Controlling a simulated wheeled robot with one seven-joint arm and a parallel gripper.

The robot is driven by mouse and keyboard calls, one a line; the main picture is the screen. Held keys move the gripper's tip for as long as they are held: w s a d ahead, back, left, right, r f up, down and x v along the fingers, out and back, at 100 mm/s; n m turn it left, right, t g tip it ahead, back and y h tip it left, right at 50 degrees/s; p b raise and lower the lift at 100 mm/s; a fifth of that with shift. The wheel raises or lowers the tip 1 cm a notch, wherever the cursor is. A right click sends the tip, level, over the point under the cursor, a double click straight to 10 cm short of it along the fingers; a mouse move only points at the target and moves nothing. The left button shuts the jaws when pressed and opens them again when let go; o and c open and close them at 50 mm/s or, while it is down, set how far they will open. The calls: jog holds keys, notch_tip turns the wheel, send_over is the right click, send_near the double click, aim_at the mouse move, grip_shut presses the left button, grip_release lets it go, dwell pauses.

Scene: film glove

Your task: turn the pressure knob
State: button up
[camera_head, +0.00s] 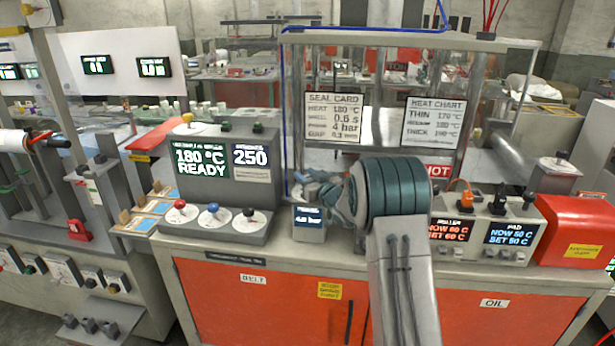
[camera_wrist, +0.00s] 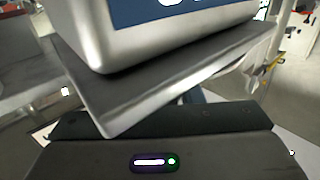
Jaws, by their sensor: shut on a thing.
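In the head view a small grey pressure unit (camera_head: 308,233) with a blue lit screen stands at the middle of the bench's front. My gripper (camera_head: 312,188) is just above and behind its screen, at the end of my arm reaching in from the lower right. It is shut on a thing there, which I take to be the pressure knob. The knob itself is hidden and the fingertips are hard to make out. In the wrist view the unit (camera_wrist: 92,40) is close up at the top, with part of its blue screen and white lettering.
A control box (camera_head: 262,200) with red, blue and black knobs stands left of my gripper. Roller and pad controllers (camera_head: 485,225) and a red machine (camera_head: 580,230) stand to the right. A clear-walled frame with posted cards (camera_head: 334,118) rises behind.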

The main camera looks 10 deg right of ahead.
jog(key=n+g+y+p, duration=0.1)
jog(key=y, duration=0.1)
jog(key=n+g+y, duration=0.1)
jog(key=n+y, duration=0.1)
jog(key=shift+s+a+r+n+g+y+p, duration=0.1)
jog(key=shift+a+n+g+y+p, duration=0.05)
jog(key=shift+n+g+y+p, duration=0.2)
jog(key=n+g+y, duration=0.1)
jog(key=g, duration=0.1)
jog(key=n+g+y+p, duration=0.1)
jog(key=n+g+y, duration=0.1)
jog(key=n+g+y+p, duration=0.1)
jog(key=g, duration=0.1)
jog(key=shift+s+a+n+y, duration=0.25)
jog(key=shift+s+a+y, duration=0.1)
jog(key=shift+n+g, duration=0.25)
jog(key=shift+n, duration=0.05)
jog(key=o, duration=1)
jog(key=shift+c, duration=0.2)
jog(key=b+v, duration=0.2)
jog(key=v, duration=0.5)
jog(key=shift+d, duration=0.2)
